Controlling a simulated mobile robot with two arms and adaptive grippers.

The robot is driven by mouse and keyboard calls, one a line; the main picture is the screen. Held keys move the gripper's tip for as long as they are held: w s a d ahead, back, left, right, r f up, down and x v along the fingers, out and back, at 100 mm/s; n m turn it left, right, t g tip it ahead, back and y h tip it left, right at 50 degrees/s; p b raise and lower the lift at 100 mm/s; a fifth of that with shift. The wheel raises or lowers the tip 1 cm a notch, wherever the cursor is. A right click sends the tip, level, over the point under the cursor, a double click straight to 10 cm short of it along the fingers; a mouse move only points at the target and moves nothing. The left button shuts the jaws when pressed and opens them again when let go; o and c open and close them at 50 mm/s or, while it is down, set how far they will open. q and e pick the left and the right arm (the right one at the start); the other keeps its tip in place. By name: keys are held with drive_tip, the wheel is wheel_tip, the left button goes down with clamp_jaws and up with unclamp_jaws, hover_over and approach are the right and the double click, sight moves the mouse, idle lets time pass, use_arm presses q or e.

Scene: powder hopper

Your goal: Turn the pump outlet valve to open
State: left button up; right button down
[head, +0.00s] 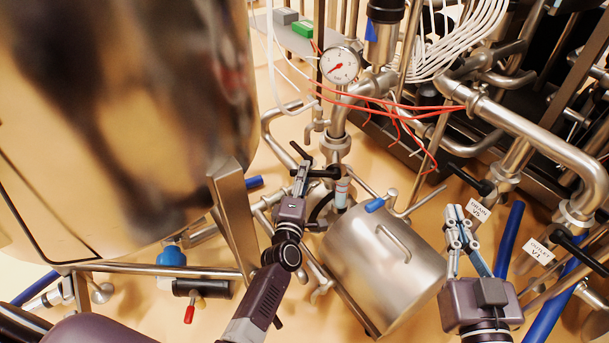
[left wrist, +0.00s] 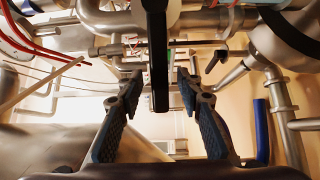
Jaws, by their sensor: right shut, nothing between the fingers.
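A black lever handle (head: 324,173), which appears to belong to the pump outlet valve, sits on the vertical steel pipe above the steel pump cylinder (head: 385,262). No label shows on it. My left gripper (head: 302,172) is at this handle. In the left wrist view, a black bar-shaped handle (left wrist: 157,55) stands between the two fingers of my left gripper (left wrist: 157,88). The fingers are apart, with a gap on each side of the bar. My right gripper (head: 461,232) is shut and empty, right of the pump cylinder.
A pressure gauge (head: 340,65) and red cables (head: 400,104) are above the handle. The large steel vessel (head: 120,110) fills the left. Labelled valves with black handles (head: 470,179) stand at the right. A red-handled valve (head: 190,308) is low at the left.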

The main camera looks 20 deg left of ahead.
use_arm(q)
drive_tip(key=shift+w+a, duration=0.1)
drive_tip(key=shift+w, duration=0.5)
use_arm(e)
drive_tip(key=shift+a+r+t, duration=0.1)
drive_tip(key=shift+r+t, duration=0.3)
drive_tip(key=shift+r, duration=0.5)
use_arm(q)
clamp_jaws()
